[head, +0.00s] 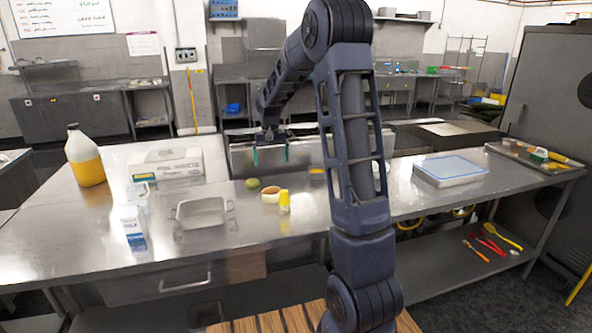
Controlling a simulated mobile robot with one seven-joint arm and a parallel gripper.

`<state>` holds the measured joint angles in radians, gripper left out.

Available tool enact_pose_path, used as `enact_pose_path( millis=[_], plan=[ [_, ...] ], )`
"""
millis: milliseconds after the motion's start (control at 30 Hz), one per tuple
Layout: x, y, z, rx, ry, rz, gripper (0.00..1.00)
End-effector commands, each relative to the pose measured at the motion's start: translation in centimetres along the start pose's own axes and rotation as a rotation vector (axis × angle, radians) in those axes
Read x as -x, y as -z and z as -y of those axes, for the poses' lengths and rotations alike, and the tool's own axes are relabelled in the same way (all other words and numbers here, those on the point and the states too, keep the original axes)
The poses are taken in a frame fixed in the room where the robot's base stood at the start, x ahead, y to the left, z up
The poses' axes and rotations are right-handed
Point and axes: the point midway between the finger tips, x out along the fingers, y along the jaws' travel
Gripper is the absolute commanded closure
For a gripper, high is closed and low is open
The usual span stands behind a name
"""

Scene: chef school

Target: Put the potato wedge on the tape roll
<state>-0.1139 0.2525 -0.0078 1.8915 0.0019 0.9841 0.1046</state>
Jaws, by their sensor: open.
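My gripper (271,155) hangs above the back part of the steel table, its two teal-tipped fingers apart and nothing visible between them. A tan, round, ring-like thing (269,195), which looks like the tape roll, sits on the table below and nearer the camera. A small yellow piece (316,173) lies to the right of the gripper, close to my arm; it may be the potato wedge, but it is too small to be sure. Part of the table behind my arm is hidden.
A green round item (252,183) and a yellow-capped shaker (284,201) stand close to the ring. A metal pan (202,213), a white-blue carton (132,228), a box (168,167) and a yellow jug (85,158) are left. A blue-lidded container (450,170) is right. The front table is clear.

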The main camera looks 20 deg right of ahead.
Motion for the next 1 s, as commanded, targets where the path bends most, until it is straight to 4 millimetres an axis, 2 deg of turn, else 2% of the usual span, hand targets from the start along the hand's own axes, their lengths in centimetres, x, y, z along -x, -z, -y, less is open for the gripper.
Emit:
enact_pose_path(
  millis=[233,500,733,1000],
  plan=[
    [5.2,-5.8,-1.6,-0.001,0.007,-0.066,0.02],
    [9.3,-13.1,-3.3,-0.001,0.011,-0.139,0.02],
    [11.5,-19.5,-4.4,-0.001,0.012,-0.200,0.02],
    [12.5,-27.0,-5.5,-0.001,0.010,-0.273,0.02]
  ],
)
